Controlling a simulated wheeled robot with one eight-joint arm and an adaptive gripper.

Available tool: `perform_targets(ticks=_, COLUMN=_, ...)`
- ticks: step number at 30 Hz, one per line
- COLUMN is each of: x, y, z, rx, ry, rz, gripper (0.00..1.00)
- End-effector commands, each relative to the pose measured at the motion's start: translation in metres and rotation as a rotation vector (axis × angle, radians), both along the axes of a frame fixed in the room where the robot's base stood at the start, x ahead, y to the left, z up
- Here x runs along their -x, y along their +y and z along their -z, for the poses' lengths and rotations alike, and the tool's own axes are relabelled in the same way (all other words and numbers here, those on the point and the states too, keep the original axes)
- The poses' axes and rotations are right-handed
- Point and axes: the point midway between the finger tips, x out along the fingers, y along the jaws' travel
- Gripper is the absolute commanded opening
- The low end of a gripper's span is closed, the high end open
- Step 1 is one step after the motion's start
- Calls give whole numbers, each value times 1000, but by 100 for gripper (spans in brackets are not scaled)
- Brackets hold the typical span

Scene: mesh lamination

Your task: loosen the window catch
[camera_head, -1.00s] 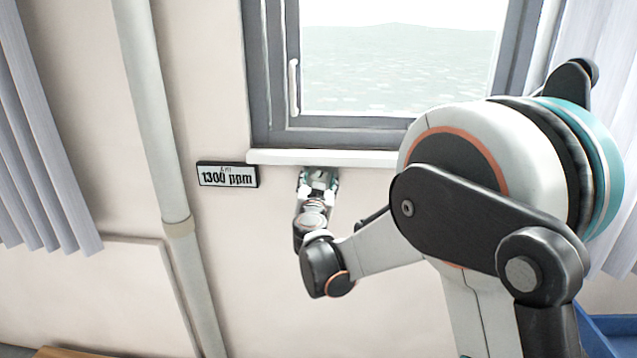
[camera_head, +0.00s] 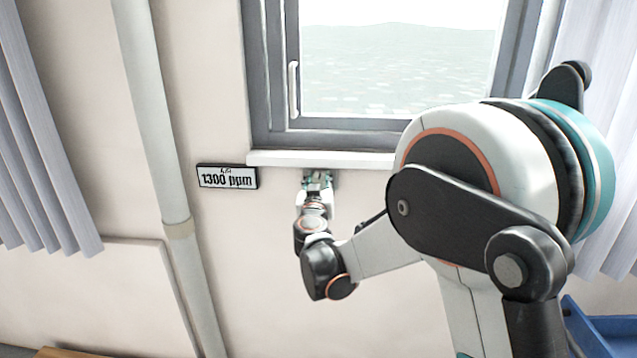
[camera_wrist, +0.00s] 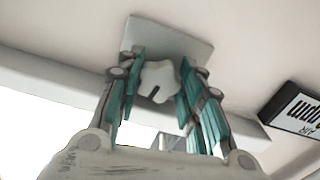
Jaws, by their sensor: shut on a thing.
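A white lobed knob (camera_wrist: 160,82) with a dark slot sits on a pale square plate (camera_wrist: 172,45) fixed to the wall, just under the windowsill. My gripper (camera_wrist: 162,90) is around it in the wrist view, its teal-padded fingers closed on the knob's two sides. In the head view my gripper (camera_head: 318,182) is against the wall below the sill, and the knob is mostly hidden by it. The window (camera_head: 400,70) above has a grey frame and a white upright handle (camera_head: 293,90) on its left side; it looks shut.
The white windowsill (camera_head: 320,158) juts out just above my gripper. A display reading 1300 ppm (camera_head: 228,177) hangs to the left. A pipe (camera_head: 160,130) and curtain (camera_head: 40,140) are farther left. A blue container (camera_head: 605,330) is at lower right.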

Motion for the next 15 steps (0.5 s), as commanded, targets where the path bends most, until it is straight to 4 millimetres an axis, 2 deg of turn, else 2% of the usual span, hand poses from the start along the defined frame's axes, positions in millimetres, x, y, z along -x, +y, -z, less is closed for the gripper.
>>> perform_targets(ticks=6, x=0, y=-1, z=0, rx=124, ry=4, rz=0, gripper=11)
perform_targets(ticks=15, x=0, y=-1, z=0, rx=206, ry=7, rz=0, gripper=11)
